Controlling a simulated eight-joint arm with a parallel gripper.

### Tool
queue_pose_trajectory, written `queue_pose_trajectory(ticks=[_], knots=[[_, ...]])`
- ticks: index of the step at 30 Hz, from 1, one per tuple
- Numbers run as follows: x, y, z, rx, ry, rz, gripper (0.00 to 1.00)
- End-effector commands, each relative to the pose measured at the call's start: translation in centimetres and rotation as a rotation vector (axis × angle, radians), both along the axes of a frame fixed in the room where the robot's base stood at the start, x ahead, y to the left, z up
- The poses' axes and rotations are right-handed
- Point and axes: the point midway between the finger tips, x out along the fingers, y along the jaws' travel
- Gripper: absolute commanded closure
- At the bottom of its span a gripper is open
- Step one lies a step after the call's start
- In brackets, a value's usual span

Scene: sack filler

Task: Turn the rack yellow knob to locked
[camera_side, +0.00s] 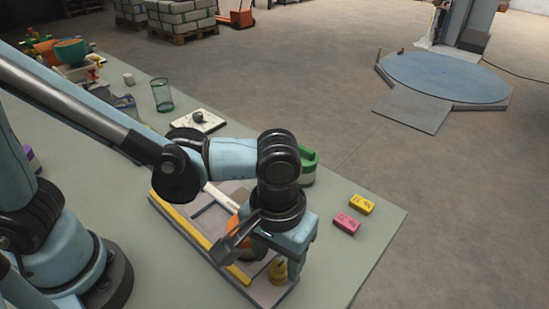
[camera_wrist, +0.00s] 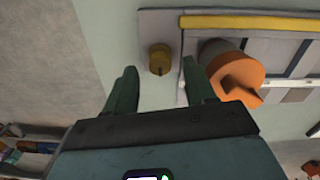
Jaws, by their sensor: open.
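The yellow knob (camera_wrist: 159,58) sits on the grey end plate of the rack (camera_wrist: 154,23) in the wrist view. It is round, with a small dark mark on its lower side; I cannot tell which setting that marks. In the side view the knob (camera_side: 279,271) shows low at the rack's near right corner, just under my gripper (camera_side: 278,262). My gripper also shows in the wrist view (camera_wrist: 159,69), open and empty, with its two green fingers spread either side of the knob in the picture. I cannot tell its height above the knob, and no contact shows.
An orange rounded part (camera_wrist: 237,78) stands on the rack close to the right finger. A yellow bar (camera_side: 190,232) runs along the rack. A green-topped container (camera_side: 309,165) and yellow (camera_side: 362,204) and pink (camera_side: 347,222) blocks lie beyond.

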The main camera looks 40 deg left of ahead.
Motion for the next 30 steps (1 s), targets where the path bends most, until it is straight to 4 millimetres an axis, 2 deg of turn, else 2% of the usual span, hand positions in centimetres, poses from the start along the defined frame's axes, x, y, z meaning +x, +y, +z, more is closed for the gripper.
queue_pose_trajectory(ticks=[6, 18, 28, 30], knots=[[0.0, -0.1, -1.7, 0.000, 0.000, 0.000, 0.45], [0.0, 0.0, -2.1, 0.000, 0.000, 0.000, 0.47], [0.0, 0.0, -2.1, 0.000, 0.000, 0.000, 0.97], [0.0, 0.0, -2.1, 0.000, 0.000, 0.000, 1.00]])
